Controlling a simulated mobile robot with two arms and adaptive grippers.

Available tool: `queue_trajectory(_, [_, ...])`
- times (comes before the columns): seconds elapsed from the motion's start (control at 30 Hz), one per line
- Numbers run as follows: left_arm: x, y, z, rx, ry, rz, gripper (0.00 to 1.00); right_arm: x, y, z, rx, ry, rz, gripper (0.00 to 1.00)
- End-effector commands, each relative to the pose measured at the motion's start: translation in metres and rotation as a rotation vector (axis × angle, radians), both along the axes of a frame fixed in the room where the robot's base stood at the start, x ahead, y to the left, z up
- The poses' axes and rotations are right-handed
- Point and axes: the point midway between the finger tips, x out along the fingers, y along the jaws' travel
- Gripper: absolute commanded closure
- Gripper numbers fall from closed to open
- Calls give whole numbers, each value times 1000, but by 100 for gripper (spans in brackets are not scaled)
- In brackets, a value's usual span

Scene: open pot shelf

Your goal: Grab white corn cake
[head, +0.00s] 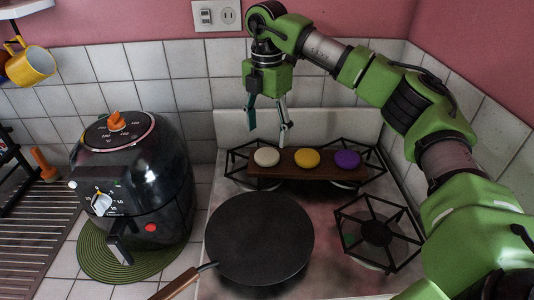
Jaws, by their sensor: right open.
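The white corn cake (266,157) is a small round disc at the left end of a brown wooden board (305,181) at the back of the stove. A yellow cake (306,158) and a purple cake (347,159) lie to its right on the same board. My right gripper (267,135) points down above the white cake, its fingers apart and nothing between them. One finger hangs behind and left, the other just above and right of the cake in the picture. Contact with the cake cannot be seen. My left gripper is not in view.
A dark flat pan (259,238) with a wooden handle sits in front of the board. A black air fryer (136,185) stands on a green mat (93,262) at the left. An empty burner grate (377,233) is at the right. A white tiled wall is behind.

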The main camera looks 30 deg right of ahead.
Motion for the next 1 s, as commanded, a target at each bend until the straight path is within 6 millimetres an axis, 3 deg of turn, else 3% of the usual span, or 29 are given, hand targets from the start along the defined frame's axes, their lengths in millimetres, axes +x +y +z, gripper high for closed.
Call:
queue_trajectory(0.27, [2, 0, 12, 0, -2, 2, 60, -2, 0, -20, 0, 2, 1, 35])
queue_trajectory(0.4, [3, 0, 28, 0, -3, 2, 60, -5, 1, -40, 2, 4, 2, 35])
queue_trajectory(0.53, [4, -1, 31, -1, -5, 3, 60, -4, 0, -58, 2, 2, 1, 35])
queue_trajectory(0.83, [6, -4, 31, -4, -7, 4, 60, -3, 1, -65, 3, -1, 1, 35])
queue_trajectory(1.0, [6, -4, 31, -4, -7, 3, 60, -3, 1, -65, 3, -1, 2, 76])
